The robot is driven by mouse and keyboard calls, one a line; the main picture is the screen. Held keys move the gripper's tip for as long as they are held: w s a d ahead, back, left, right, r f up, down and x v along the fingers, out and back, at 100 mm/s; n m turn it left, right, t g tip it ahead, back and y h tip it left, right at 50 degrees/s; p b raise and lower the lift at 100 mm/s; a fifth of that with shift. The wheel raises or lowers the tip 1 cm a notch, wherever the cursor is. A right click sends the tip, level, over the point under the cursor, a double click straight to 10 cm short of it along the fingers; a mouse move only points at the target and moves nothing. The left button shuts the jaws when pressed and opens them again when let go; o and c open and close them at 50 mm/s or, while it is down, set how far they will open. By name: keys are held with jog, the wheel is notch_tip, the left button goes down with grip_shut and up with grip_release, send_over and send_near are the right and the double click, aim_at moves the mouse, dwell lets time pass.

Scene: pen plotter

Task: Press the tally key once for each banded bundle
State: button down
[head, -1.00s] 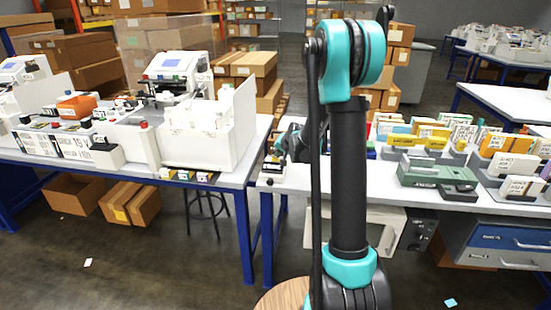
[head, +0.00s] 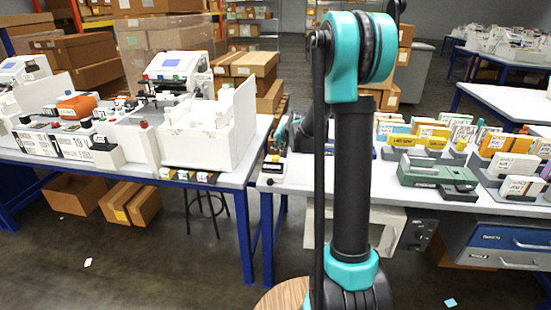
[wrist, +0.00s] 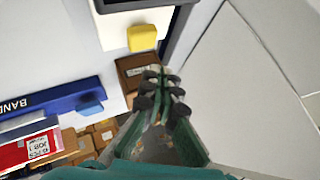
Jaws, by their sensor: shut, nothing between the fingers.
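In the wrist view my gripper (wrist: 162,82) is shut and empty, its fingertips in front of a small brown block with a pale label (wrist: 132,72). Touching or apart, I cannot tell. A yellow block (wrist: 142,38) lies just beyond, beside a dark-edged thing. In the head view a small dark device with a pale top (head: 272,166) stands at the near left corner of the right table; whether it holds the tally key I cannot tell. Several white packs (head: 515,163) sit in grey holders at the right; their bands are too small to make out. My arm hides the table's middle.
A green device (head: 437,173) stands on the right table (head: 395,190). A white open bin (head: 205,150) and several machines fill the left table. In the wrist view a blue bar lettered "BAND" (wrist: 45,103) and a red box (wrist: 30,152) lie at the left.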

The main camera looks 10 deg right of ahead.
aim_at(277, 158)
jog(key=shift+r, duration=1.55)
jog(key=shift+s, duration=0.3)
jog(key=s+d+f+n+g+h, duration=0.1)
jog(key=s+f, duration=0.2)
jog(key=s, duration=1)
jog(key=s+d+f+n+g+h, duration=0.1)
jog(key=s+f+n+g, duration=0.1)
jog(key=s, duration=1.2)
jog(key=s+d+f+n+g, duration=0.1)
jog(key=s+f, duration=0.4)
jog(key=s, duration=0.8)
jog(key=shift+s+d+n+g+h, duration=0.15)
jog(key=shift+d+n+g+h, duration=0.2)
jog(key=shift+n, duration=0.35)
